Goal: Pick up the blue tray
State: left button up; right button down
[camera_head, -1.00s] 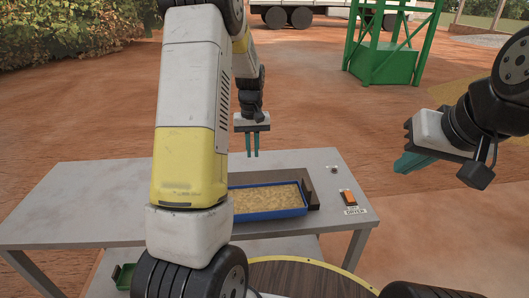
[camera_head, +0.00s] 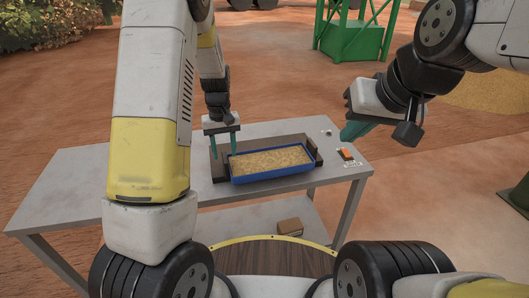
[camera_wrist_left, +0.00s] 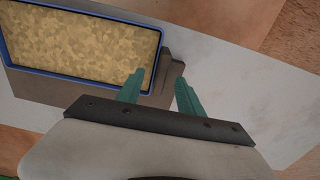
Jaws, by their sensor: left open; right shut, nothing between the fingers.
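The blue tray (camera_head: 271,176), filled with a tan grainy material, sits in a dark brown holder (camera_head: 219,166) on the grey table. My left gripper (camera_head: 222,146) is open above the tray's left end, its fingers pointing down. In the left wrist view the tray (camera_wrist_left: 77,72) lies at the upper left, and the open left gripper (camera_wrist_left: 157,90) is over its end edge and the holder's raised end block (camera_wrist_left: 172,71). I cannot tell whether the fingers touch the tray. My right gripper (camera_head: 349,134) is shut and empty, in the air right of the tray.
The grey table (camera_head: 85,188) has free room on the left. An orange switch (camera_head: 346,154) sits near its right edge. A brown block (camera_head: 290,227) lies on the lower shelf. A green metal frame (camera_head: 352,42) stands on the ground behind.

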aim_at(227, 165)
pick_arm(q)
jog(key=f, duration=0.6)
jog(key=shift+s+f, duration=0.2)
jog(key=shift+f, duration=0.15)
grip_shut()
jog(key=shift+w+d+r, duration=0.1)
dwell(1.0)
